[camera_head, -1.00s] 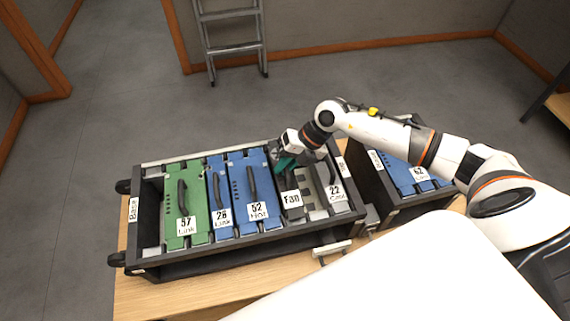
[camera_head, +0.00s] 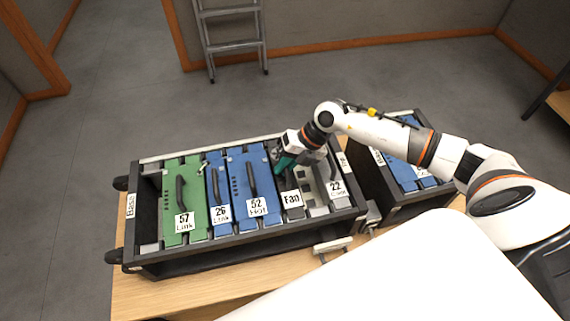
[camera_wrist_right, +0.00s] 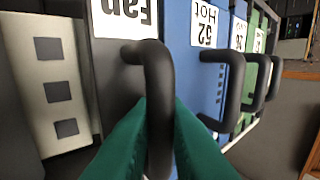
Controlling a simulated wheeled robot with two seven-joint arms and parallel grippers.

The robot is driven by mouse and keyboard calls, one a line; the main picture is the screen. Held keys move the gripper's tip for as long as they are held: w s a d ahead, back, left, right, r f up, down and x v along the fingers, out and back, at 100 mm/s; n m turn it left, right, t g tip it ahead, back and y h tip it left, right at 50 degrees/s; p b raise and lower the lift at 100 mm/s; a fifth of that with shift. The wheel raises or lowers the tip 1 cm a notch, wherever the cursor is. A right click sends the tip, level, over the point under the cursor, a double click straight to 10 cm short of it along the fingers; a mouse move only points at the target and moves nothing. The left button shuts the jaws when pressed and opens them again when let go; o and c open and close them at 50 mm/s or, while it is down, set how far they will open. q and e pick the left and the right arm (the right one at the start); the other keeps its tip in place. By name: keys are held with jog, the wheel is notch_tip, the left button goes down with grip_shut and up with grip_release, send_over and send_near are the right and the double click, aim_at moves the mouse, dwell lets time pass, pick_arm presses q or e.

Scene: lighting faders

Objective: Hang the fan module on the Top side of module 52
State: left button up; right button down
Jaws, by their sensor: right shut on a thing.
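The fan module (camera_head: 291,199) is dark with a white "Fan" label. It sits in the rack just right of blue module 52 (camera_head: 238,175). In the right wrist view the fan module (camera_wrist_right: 112,65) shows with its label upside down, beside module 52 (camera_wrist_right: 185,65). My right gripper (camera_head: 284,163) is over the fan module. In the right wrist view its teal fingers (camera_wrist_right: 160,135) are shut on the module's black handle (camera_wrist_right: 158,75). The gripper hides part of the fan module in the head view. My left gripper is not in view.
The rack (camera_head: 145,262) stands on a wooden table (camera_head: 180,297). It also holds green module 57 (camera_head: 172,180), blue module 26 (camera_head: 214,180) and grey module 22 (camera_head: 337,189). A second case (camera_head: 385,205) with blue modules stands to the right. A ladder (camera_head: 235,45) leans at the back.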

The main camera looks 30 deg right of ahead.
jog(key=c, duration=1.3)
grip_release()
jog(key=shift+c, duration=0.2)
jog(key=shift+f, duration=0.1)
jog(key=w+a+r+p+v, duration=0.1)
jog(key=a+r+p+v, duration=0.1)
jog(key=v, duration=1.6)
jog(key=shift+a+r+p, duration=0.2)
jog(key=shift+a+p, duration=0.1)
jog(key=shift+a, duration=0.4)
jog(key=shift+a, duration=0.1)
